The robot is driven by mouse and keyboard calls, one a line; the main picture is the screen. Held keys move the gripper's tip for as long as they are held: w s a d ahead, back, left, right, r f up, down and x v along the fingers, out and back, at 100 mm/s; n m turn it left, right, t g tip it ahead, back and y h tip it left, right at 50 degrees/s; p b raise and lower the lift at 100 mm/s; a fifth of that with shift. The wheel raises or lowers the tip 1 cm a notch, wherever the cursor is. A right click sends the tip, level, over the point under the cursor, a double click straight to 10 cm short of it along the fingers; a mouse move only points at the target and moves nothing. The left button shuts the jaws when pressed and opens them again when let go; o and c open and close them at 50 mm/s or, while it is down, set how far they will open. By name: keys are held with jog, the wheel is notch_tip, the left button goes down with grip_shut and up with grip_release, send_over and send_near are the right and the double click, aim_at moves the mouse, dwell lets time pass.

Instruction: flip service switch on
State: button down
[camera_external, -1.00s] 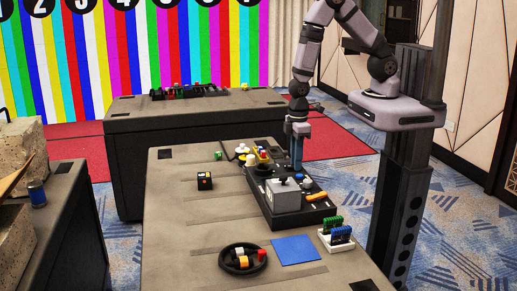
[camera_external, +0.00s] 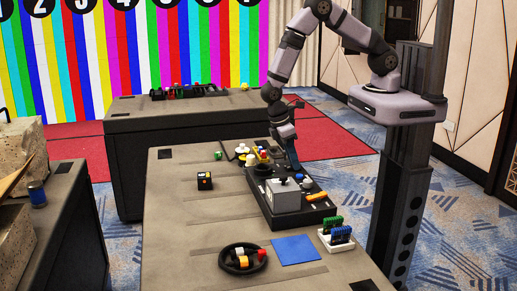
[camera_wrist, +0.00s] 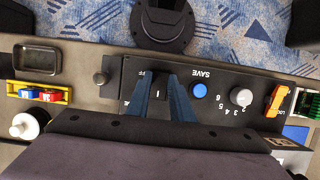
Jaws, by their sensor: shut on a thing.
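The service switch (camera_wrist: 157,96) looks like a black rocker with a white mark, set in the black control panel (camera_wrist: 215,75). A partly hidden label ending in "FF" is beside it. My gripper (camera_wrist: 161,80) is shut with its blue fingers on either side of the switch. In the external view my gripper (camera_external: 295,165) reaches down tilted to the panel (camera_external: 317,213), behind the grey box (camera_external: 284,196). The fingers hide part of the switch, and I cannot tell which way it is set.
On the panel are a blue button (camera_wrist: 200,90), a numbered white knob (camera_wrist: 241,97) and an orange handle (camera_wrist: 275,101). A black dish (camera_external: 229,269), a blue mat (camera_external: 295,250) and a small dark cube (camera_external: 204,181) lie on the table. The table's left side is mostly clear.

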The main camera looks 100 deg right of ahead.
aim_at(286, 168)
jog(key=c, duration=1.6)
grip_release()
jog(key=shift+o, duration=0.2)
jog(key=shift+r, duration=0.1)
jog(key=shift+b+v, duration=0.95)
jog(key=shift+v, duration=2.65)
